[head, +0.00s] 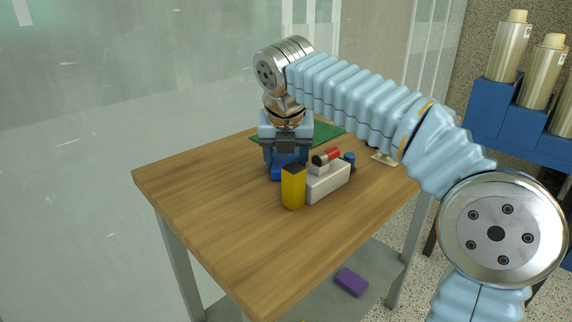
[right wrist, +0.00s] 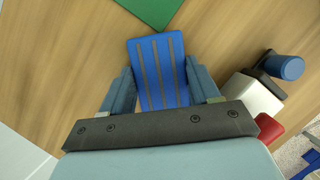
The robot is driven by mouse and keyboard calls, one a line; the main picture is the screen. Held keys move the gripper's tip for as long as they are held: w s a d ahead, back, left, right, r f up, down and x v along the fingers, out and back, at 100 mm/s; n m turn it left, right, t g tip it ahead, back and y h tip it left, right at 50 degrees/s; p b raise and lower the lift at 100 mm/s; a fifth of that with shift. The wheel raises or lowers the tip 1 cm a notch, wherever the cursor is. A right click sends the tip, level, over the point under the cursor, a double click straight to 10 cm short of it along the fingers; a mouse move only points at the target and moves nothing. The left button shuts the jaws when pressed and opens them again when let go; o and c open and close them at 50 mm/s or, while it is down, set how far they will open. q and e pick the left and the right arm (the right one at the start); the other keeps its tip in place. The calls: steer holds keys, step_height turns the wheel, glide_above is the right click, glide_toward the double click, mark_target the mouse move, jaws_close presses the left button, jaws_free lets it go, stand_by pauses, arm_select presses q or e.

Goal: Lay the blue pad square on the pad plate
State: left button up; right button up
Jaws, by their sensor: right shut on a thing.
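The blue pad (right wrist: 158,68), with grey stripes along it, is held between the two fingers of my right gripper (right wrist: 163,90). In the head view the blue pad (head: 279,174) shows low between the fingers of my right gripper (head: 287,163), over the wooden table. A flat green plate (head: 326,131) lies behind the gripper, partly hidden by it. I cannot tell the pad's exact height. My left gripper is out of view.
The table's (head: 205,183) left side is clear. A purple block (head: 351,282) lies on the lower shelf.

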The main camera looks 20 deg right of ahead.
mark_target(286, 156)
steer(key=shift+c, duration=0.3)
step_height(286, 156, up, 3)
steer(key=shift+r+p, duration=0.15)
steer(key=shift+p, duration=0.45)
steer(key=s+a+r+p, duration=0.1)
steer(key=s+a+r, duration=0.3)
steer(key=s+r, duration=0.6)
steer(key=s, duration=0.3)
steer(key=shift+s, duration=0.2)
